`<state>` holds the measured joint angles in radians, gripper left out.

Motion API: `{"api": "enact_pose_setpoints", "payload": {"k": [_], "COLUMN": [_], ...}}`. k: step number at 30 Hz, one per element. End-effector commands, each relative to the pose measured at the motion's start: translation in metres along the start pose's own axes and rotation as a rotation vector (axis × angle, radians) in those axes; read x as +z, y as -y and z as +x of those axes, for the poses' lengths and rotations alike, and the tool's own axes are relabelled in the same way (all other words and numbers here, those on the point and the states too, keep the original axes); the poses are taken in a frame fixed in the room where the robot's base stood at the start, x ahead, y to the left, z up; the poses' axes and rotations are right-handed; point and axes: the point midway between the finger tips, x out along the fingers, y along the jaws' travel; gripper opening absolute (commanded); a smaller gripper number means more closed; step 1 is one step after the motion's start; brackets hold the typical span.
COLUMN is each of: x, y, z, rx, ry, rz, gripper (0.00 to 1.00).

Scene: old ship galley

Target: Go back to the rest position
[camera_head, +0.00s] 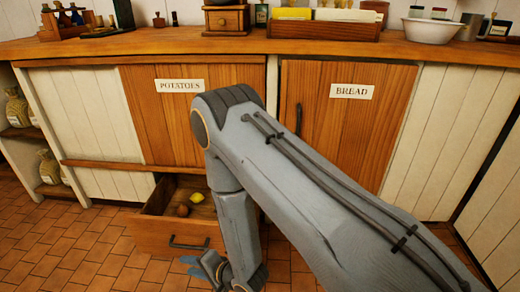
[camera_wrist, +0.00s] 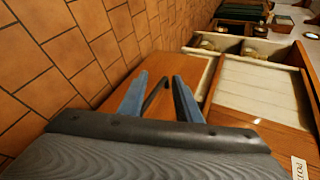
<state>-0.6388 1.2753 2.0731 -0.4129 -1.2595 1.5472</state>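My gripper (camera_head: 208,268) is in front of the pulled-out wooden drawer (camera_head: 170,234), low near the floor. In the wrist view my gripper's two blue fingers (camera_wrist: 160,92) stand apart. The drawer's dark handle (camera_wrist: 155,94) shows between them, and I cannot tell whether they touch it. In the head view the handle (camera_head: 189,243) is just above and left of the gripper. Nothing is seen held. My arm crosses the middle of the head view and hides part of the drawer's right side.
A yellow fruit (camera_head: 197,197) and a brown round item (camera_head: 182,210) lie in the drawer. Above are the POTATOES door (camera_head: 165,125) and BREAD door (camera_head: 345,120), both shut. The counter (camera_head: 150,41) carries boxes and a white bowl (camera_head: 432,30). Tiled floor (camera_head: 60,250) is clear at left.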

Motion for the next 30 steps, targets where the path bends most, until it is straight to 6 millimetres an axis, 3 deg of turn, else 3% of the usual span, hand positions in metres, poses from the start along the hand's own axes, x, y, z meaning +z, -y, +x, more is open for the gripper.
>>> {"api": "enact_pose_setpoints", "payload": {"k": [1,8,14,23,30], "x": [-0.006,-0.028,-0.036,-0.025,0.004], "y": [0.017,0.063,0.096,0.131,0.145], "z": [-0.002,-0.029,-0.073,-0.165,-0.253], "rx": [0.03,0.229,0.408,0.66,0.816], "ry": [-0.016,-0.068,-0.065,0.037,0.206], "rz": [-0.06,-0.327,-0.523,-0.755,-0.895], "gripper": [0.31,0.31,0.31,0.31,0.31]}}
